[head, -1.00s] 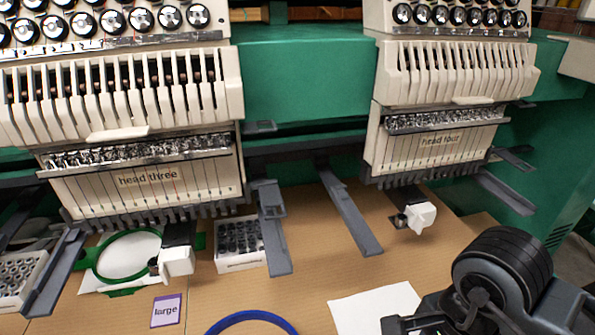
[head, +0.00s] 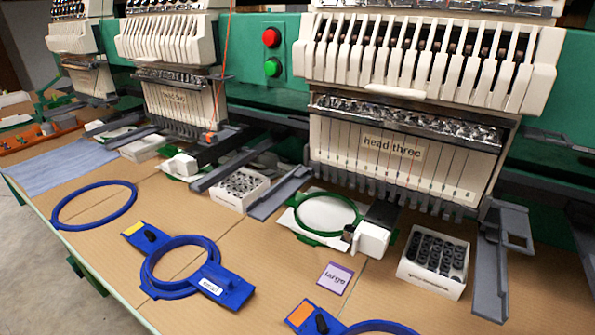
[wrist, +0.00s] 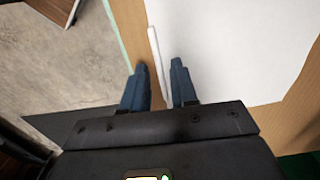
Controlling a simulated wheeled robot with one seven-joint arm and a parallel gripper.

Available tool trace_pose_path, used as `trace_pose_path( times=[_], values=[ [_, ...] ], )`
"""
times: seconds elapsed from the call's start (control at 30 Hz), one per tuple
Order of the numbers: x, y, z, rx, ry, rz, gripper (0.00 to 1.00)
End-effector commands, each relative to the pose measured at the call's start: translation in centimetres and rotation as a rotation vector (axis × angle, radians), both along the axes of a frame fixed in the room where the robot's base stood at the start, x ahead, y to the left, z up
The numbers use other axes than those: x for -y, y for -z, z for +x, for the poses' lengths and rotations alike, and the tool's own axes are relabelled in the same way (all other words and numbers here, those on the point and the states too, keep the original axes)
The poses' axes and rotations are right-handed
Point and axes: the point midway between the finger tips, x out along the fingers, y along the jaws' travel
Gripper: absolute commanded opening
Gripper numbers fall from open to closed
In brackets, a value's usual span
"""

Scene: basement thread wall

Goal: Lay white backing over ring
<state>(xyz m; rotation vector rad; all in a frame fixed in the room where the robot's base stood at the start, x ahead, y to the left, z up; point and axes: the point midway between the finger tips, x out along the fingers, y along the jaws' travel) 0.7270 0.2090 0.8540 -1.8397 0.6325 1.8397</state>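In the wrist view, a white sheet (wrist: 225,45) lies flat on the tan tabletop. A narrow white strip (wrist: 157,65) runs along the table side of it; I cannot tell whether it is part of the sheet. My gripper (wrist: 157,82) has its two blue fingers apart, one on each side of the strip. Another blue ring (head: 375,327) is cut off at the bottom edge. My gripper is outside the head view.
A green hoop (head: 296,222) with white material is under head three (head: 391,147). Bobbin boxes (head: 432,262) and grey arms (head: 490,270) stand nearby. A purple "large" card (head: 335,277) lies in front. A grey-blue cloth (head: 55,168) lies far left. The table edge borders the floor.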

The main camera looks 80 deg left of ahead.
Motion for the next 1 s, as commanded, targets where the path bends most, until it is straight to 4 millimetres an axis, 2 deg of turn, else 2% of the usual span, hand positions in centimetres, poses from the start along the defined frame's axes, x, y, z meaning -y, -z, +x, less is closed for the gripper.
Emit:
trace_pose_path(
  times=[0.03, 0.23, 0.3, 0.63, 1.0],
  values=[
    [0.0, 0.0, 0.0, 0.000, 0.000, 0.000, 0.23],
    [0.0, 0.0, 0.0, 0.000, 0.000, 0.000, 0.04],
    [0.0, 0.0, 0.0, 0.000, 0.000, 0.000, 0.00],
    [0.0, -0.3, 0.0, 0.001, 0.000, -0.001, 0.00],
    [0.0, -2.8, 0.0, 0.002, 0.000, -0.001, 0.00]
  ],
)
